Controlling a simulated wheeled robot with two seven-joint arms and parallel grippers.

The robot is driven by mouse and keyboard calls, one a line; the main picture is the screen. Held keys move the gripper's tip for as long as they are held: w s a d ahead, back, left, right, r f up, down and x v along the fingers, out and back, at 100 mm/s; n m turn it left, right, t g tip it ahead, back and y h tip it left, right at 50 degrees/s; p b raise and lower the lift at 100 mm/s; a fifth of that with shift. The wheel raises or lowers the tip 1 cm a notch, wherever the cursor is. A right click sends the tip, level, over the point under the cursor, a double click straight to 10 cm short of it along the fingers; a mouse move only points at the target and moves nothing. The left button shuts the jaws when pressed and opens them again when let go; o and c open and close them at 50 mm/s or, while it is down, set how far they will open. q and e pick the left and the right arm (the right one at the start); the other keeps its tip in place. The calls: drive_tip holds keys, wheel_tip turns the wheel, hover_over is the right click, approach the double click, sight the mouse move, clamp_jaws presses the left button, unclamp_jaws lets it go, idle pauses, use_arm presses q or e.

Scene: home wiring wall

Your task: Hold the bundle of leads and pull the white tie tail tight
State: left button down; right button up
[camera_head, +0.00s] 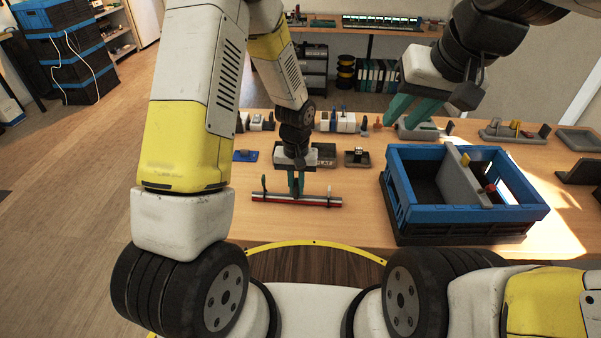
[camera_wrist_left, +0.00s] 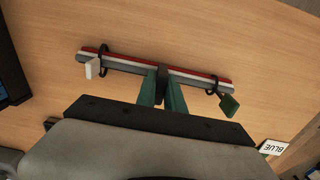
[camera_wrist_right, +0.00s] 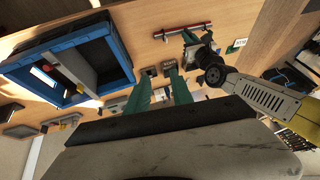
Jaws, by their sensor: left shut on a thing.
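The bundle of leads (camera_head: 272,198), with red, white and grey strands, lies along the table in front of me. It also shows in the left wrist view (camera_wrist_left: 205,80) and the right wrist view (camera_wrist_right: 196,27). My left gripper (camera_head: 296,190) is shut on its middle. Two black ties ring the bundle, one on each side of the gripper. The white tie tail (camera_wrist_left: 92,68) sticks out from the tie nearer the crate; a green tail (camera_wrist_left: 229,104) is on the other tie. My right gripper (camera_head: 401,120) is open and empty, raised above the table behind the crate.
A blue and black crate (camera_head: 455,214) with a grey divider stands right of the bundle. Small fixtures and trays line the back of the table. Bare wood surrounds the bundle.

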drive_tip(key=w+a+f+g, duration=0.2)
drive_tip(key=w+g, duration=0.2)
drive_tip(key=w, duration=0.5)
drive_tip(key=w+a+f+g, duration=0.3)
drive_tip(key=w+f, duration=0.3)
drive_tip(key=g+h, duration=0.2)
drive_tip(key=g, duration=0.4)
approach(329, 189)
drive_tip(key=f, duration=0.2)
drive_tip(key=shift+m, duration=0.4)
drive_tip(key=shift+s+r+x, duration=0.1)
drive_tip(key=shift+s+x, duration=0.05)
drive_tip(key=shift+x, duration=2)
drive_tip(key=shift+s+r+x, duration=0.1)
drive_tip(key=shift+x, duration=2)
drive_tip(key=shift+d, duration=0.1)
clamp_jaws()
